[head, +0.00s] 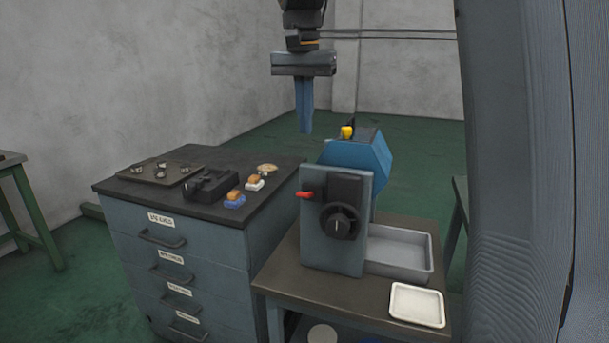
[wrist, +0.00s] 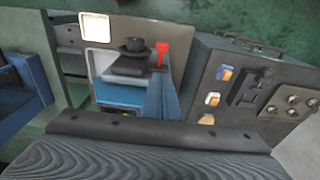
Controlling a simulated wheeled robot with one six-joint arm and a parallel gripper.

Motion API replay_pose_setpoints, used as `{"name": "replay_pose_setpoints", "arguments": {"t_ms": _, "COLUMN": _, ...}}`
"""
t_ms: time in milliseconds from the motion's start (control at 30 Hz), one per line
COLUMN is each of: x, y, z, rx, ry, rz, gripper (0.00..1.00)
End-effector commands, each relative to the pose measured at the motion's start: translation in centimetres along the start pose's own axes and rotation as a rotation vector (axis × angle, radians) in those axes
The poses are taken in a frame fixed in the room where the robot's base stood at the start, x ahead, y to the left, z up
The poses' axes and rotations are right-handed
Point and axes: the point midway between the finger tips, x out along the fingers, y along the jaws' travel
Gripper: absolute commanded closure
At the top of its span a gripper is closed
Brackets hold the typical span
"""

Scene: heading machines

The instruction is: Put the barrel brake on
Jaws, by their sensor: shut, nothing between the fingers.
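The heading machine (head: 335,225) stands on a low table, with a grey front, a black round dial (head: 339,221) and a blue hood (head: 358,155). A red lever (head: 305,194) sticks out sideways at its left edge; it also shows in the wrist view (wrist: 162,50). A yellow knob (head: 347,132) sits on top of the hood. No label tells which one is the barrel brake. My gripper (head: 305,131) is shut and empty, pointing down, above and apart from the machine. In the wrist view its blue fingers (wrist: 161,92) cover part of the machine.
A drawer cabinet (head: 170,205) at the left bears a plate with round pieces (head: 160,172), a black block (head: 210,185) and small brushes (head: 235,199). A grey tray (head: 400,252) and a white tray (head: 417,305) lie right of the machine. Air around my gripper is clear.

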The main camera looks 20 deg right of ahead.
Motion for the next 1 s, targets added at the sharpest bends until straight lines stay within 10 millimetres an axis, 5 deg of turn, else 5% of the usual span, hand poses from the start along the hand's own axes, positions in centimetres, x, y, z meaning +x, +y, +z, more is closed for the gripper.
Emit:
{"name": "replay_pose_setpoints", "arguments": {"t_ms": 467, "x": 1.1, "y": 0.0, "z": 0.0, "rx": 0.000, "ry": -0.002, "rz": 0.002, "gripper": 1.00}}
{"name": "replay_pose_setpoints", "arguments": {"t_ms": 1000, "x": 10.7, "y": 0.0, "z": 0.5, "rx": -0.001, "ry": -0.003, "rz": 0.002, "gripper": 1.00}}
